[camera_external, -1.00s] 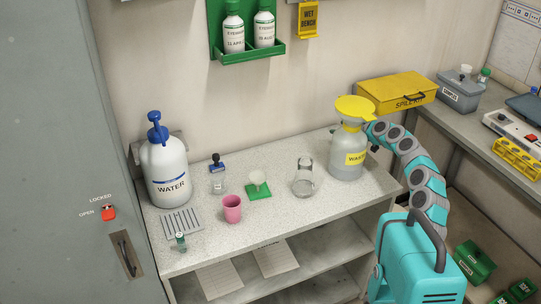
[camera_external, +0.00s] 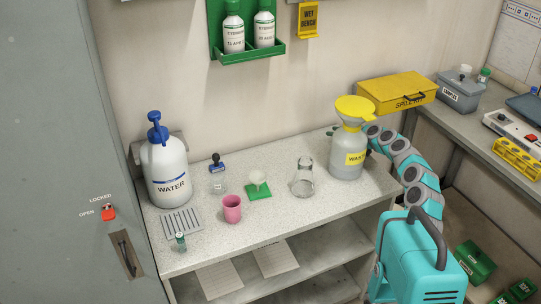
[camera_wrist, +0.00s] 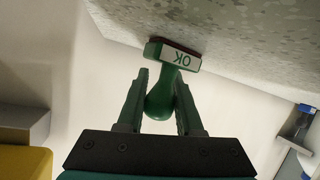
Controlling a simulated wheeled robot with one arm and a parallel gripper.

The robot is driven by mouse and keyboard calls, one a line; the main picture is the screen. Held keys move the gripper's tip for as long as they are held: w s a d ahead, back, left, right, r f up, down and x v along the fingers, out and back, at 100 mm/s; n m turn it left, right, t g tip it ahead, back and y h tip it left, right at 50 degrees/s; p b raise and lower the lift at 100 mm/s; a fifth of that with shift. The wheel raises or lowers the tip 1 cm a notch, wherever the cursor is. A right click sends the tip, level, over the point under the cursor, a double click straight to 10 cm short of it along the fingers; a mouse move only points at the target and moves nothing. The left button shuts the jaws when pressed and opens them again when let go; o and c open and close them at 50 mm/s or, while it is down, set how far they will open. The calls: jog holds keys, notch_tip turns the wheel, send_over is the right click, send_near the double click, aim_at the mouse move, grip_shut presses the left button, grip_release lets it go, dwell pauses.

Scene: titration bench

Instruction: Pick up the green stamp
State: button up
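The green stamp (camera_wrist: 160,98) is in the wrist view, upside down there, with a round green handle and a base with a white "OK" label. Its base is against the speckled bench top, at the top of that picture. My gripper (camera_wrist: 162,78) has one finger on each side of the handle. The fingers look apart, with gaps beside the narrow neck; whether they touch the wide part of the handle is not clear. In the external view, the waste bottle (camera_external: 347,157) hides my gripper and most or all of the stamp.
The waste bottle with its yellow funnel stands close in front of my wrist. A glass flask (camera_external: 303,180), a green square with a small funnel (camera_external: 258,190), a pink cup (camera_external: 232,209), a blue stamp (camera_external: 217,164) and the water bottle (camera_external: 169,174) stand further left. A yellow spill kit (camera_external: 397,93) is behind right.

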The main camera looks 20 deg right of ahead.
grip_shut()
jog(key=shift+r, duration=0.1)
jog(key=shift+r, duration=0.55)
jog(key=s+d+p, duration=0.3)
jog(key=s+d, duration=0.1)
jog(key=d, duration=1.1)
jog(key=s+d+p, duration=0.4)
jog(key=d, duration=1.2)
jog(key=shift+s, duration=0.15)
